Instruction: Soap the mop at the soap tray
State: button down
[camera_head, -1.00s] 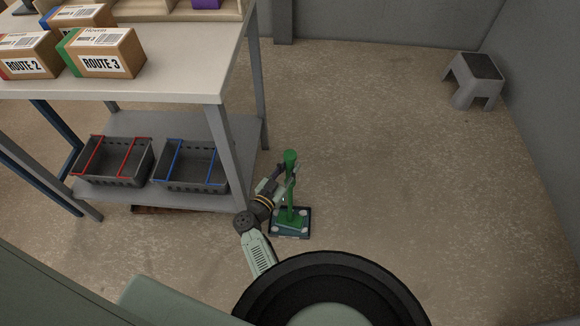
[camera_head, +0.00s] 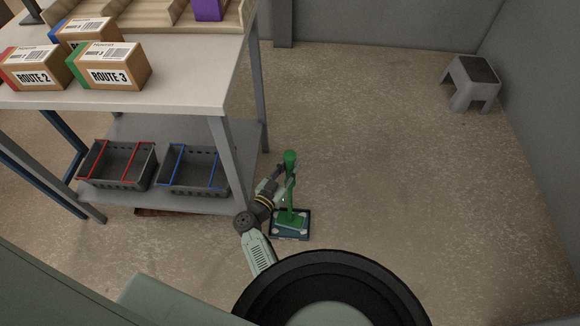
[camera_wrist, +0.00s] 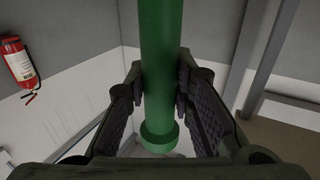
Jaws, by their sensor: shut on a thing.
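The green mop (camera_head: 290,190) stands upright on the floor, its head (camera_head: 290,218) in the dark square soap tray (camera_head: 303,236). White suds show in the tray around the head. My gripper (camera_head: 284,184) is shut on the mop's handle, below its rounded top. In the wrist view the green handle (camera_wrist: 159,70) runs between the two dark finger pads of my gripper (camera_wrist: 160,95), with a wider collar near its lower end in the picture. The mop head and the tray are not visible in the wrist view.
A workbench (camera_head: 190,85) with route boxes (camera_head: 112,68) stands left of the mop. Baskets (camera_head: 118,165) sit on its lower shelf. A grey step stool (camera_head: 472,82) is at the far right. A fire extinguisher (camera_wrist: 20,62) hangs on a wall. The floor right of the tray is open.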

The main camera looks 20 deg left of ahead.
aim_at(288, 162)
jog(key=shift+r+p, duration=2.5)
jog(key=shift+r, duration=0.05)
jog(key=shift+f, duration=0.1)
